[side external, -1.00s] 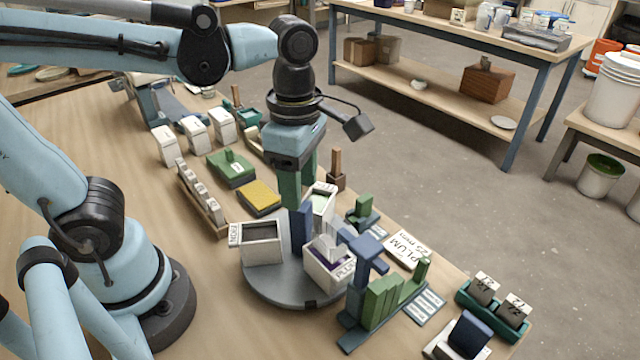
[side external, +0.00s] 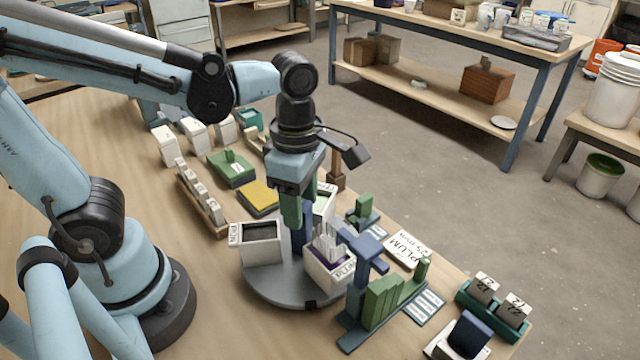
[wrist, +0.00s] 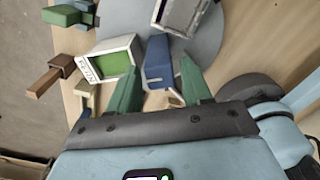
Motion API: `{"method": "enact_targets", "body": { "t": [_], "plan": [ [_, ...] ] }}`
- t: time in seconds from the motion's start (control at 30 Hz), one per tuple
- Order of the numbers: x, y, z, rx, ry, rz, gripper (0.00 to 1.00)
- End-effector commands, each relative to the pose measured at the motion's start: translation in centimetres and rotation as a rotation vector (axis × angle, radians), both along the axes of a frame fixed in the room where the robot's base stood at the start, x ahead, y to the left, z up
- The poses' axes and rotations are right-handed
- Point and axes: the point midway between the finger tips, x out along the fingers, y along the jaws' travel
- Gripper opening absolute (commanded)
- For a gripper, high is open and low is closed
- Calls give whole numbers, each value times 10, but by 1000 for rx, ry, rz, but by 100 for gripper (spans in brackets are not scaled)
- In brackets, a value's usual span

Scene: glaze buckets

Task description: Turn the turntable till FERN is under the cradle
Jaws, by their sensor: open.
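The grey turntable (side external: 262,288) carries three white buckets around a blue upright piece (side external: 302,238). The PLUM bucket (side external: 330,278), with purple inside, is at the front right beside the blue cradle (side external: 366,250); several white pieces (side external: 326,243) stand up in it. A grey-filled bucket (side external: 262,252) is at the left; its label is hard to read. A green-filled bucket (wrist: 106,62) is at the back, partly hidden by my gripper in the side view. My gripper (wrist: 158,78) is open above the turntable, green fingers either side of the blue piece; contact cannot be told.
A yellow pad (side external: 258,196), a rack of white pieces (side external: 200,200) and a wooden post (side external: 337,165) surround the turntable. Bare table lies at the front left.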

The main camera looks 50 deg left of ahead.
Motion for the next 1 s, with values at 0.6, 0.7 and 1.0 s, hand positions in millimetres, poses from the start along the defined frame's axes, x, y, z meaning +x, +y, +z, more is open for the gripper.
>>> {"method": "enact_targets", "body": {
  "t": [0.6,0.7,1.0],
  "plan": [
    [0,0,0,0,0,-149,0],
    [0,0,0,0,0,-276,0],
    [0,0,0,0,1,-627,0]
  ]
}}
